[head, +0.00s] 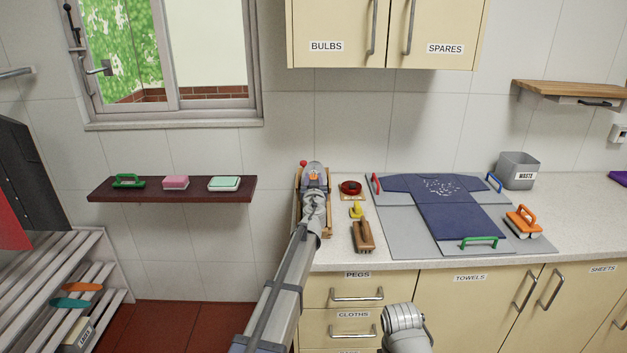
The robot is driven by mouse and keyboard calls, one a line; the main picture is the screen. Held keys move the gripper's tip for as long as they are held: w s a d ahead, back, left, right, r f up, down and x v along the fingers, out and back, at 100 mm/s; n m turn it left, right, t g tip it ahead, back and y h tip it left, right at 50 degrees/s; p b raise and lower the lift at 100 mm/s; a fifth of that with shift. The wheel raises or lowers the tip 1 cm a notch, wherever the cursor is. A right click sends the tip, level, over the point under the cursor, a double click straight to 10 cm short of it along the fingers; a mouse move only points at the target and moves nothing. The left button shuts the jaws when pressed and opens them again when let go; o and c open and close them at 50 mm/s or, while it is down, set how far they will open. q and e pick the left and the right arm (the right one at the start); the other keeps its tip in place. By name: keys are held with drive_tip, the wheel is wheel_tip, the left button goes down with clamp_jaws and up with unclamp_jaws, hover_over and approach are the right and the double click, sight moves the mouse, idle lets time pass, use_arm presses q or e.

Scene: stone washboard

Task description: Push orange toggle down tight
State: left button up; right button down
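A small orange part (314,176) shows at the tip of my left gripper, above a narrow wooden board (328,225) on the left end of the counter. I cannot tell for sure whether this is the toggle. A red ball knob (303,163) stands just left of the gripper tip. My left gripper (314,172) reaches forward over the board and hides most of what lies on it. Its fingers are too small and overlapped to tell open from shut. Only my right arm's grey wrist links show at the bottom edge; that gripper is out of view.
Right of the board are a red round object (350,188), a yellow piece (356,211) and a brown wooden block (362,236). Blue cloth (455,215) lies on a grey slab (400,233). An orange-handled brush (524,221) and grey bin (518,170) are farther right.

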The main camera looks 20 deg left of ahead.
use_arm(q)
drive_tip(key=o, duration=0.4)
drive_tip(key=v, duration=0.7)
drive_tip(key=shift+s, duration=0.4)
drive_tip(key=shift+d, duration=0.15)
